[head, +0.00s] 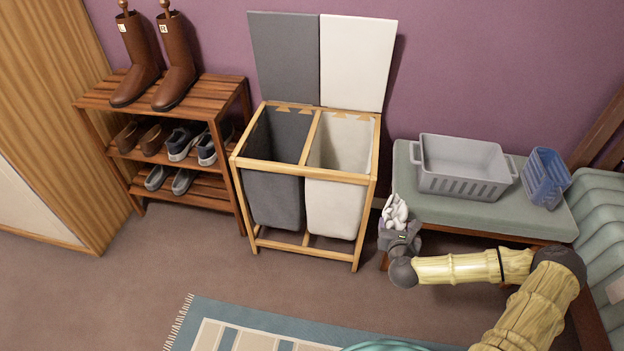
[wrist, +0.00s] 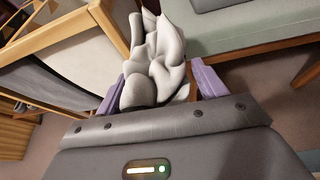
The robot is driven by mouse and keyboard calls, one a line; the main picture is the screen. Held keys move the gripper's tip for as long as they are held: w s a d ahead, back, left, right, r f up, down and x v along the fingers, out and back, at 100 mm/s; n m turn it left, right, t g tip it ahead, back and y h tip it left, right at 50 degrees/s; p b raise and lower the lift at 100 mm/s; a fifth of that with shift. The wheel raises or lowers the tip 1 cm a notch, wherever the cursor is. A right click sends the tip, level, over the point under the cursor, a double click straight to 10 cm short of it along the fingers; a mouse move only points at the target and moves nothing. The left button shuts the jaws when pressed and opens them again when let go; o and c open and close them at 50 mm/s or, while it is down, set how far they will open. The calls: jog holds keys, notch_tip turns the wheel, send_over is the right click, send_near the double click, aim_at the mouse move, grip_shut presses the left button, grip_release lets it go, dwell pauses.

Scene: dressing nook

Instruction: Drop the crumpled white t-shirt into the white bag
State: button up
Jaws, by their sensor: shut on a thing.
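The crumpled white t-shirt (wrist: 156,62) is held between the purple fingers of my gripper (wrist: 158,84) in the wrist view. In the head view the t-shirt (head: 395,212) shows as a small white bundle at the tip of my gripper (head: 390,228), near the front left corner of the bench. The white bag (head: 336,190) hangs in the right half of a wooden frame, with its lid raised and its top open. My gripper is to the right of the bag and outside the frame. In the wrist view the white bag (wrist: 88,65) is at the left.
A dark grey bag (head: 275,190) hangs in the left half of the frame (head: 308,172). The padded bench (head: 480,212) on the right bears a grey basket (head: 462,180) and a blue basket (head: 545,178). A shoe rack (head: 190,92) stands left. Open floor lies in front of the frame.

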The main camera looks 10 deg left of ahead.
aim_at(392, 213)
notch_tip(392, 213, up, 3)
jog(key=shift+f+p, duration=0.15)
jog(key=shift+p, duration=0.85)
jog(key=shift+f, duration=0.2)
jog(key=shift+w+a+r+n+y, duration=0.2)
jog(key=shift+a+r+n+y, duration=0.65)
jog(key=shift+r, duration=0.2)
jog(key=w+a+r+n+g+y, duration=0.1)
jog(key=a+r+n+g+y, duration=0.5)
jog(key=a+r+n+y, duration=0.3)
jog(key=shift+w+a+r+n+y, duration=0.35)
jog(key=shift+w+a+r, duration=0.05)
jog(key=shift+a+r, duration=1.55)
